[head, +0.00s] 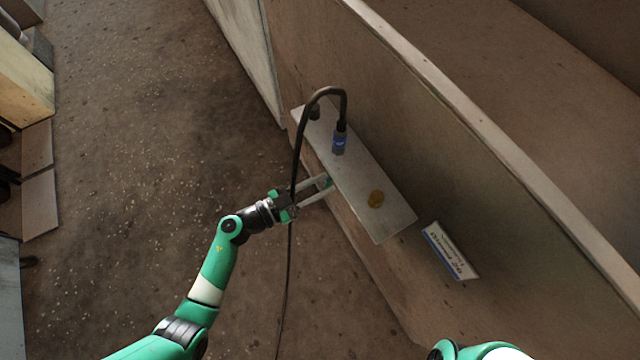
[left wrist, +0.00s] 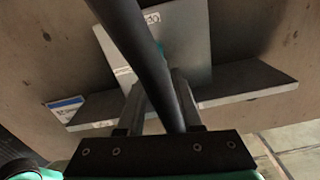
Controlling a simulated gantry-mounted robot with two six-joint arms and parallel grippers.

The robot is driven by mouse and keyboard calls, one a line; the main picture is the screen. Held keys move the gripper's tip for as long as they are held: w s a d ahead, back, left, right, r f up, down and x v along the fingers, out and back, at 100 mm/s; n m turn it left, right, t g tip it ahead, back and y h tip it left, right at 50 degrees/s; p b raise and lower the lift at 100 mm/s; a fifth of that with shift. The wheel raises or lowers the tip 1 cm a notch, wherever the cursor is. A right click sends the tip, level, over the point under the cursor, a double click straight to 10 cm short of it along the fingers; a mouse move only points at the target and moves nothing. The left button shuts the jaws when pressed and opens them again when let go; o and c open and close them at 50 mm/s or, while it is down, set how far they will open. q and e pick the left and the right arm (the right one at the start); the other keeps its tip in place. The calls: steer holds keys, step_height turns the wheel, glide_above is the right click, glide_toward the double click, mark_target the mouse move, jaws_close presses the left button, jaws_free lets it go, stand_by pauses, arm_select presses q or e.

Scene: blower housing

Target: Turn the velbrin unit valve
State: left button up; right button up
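A small teal part, perhaps the valve handle, shows under the edge of the grey plate in the head view (head: 326,183). It also shows just beyond my fingertips in the left wrist view (left wrist: 162,47), on a grey panel (left wrist: 190,40) with a partly hidden label. My left gripper (head: 322,186) reaches in from the left, its two fingers apart with a gap between them, the tips close to the teal part. I cannot tell whether they touch it. A black hose hides much of the space between the fingers in the wrist view. My right gripper is out of view.
The grey plate (head: 352,178) juts from the brown housing wall (head: 420,150). A white-and-blue sign (head: 450,251) sits to the right.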

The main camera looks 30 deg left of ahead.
arm_select(q)
jaws_close()
steer(key=shift+m, duration=0.3)
steer(key=shift+r+m+p, duration=0.1)
steer(key=shift+m+p, duration=0.7)
steer(key=shift+m, duration=0.1)
steer(key=m+p, duration=0.1)
steer(key=m, duration=0.2)
steer(key=shift+s+d, duration=0.1)
steer(key=shift+d, duration=0.05)
steer(key=m, duration=0.5)
steer(key=shift+f, duration=0.3)
steer(key=m, duration=0.5)
steer(key=shift+s+d+f+m, duration=0.1)
steer(key=shift+f+m, duration=0.05)
steer(key=shift+m, duration=0.15)
steer(key=shift+o, duration=1.5)
jaws_free()
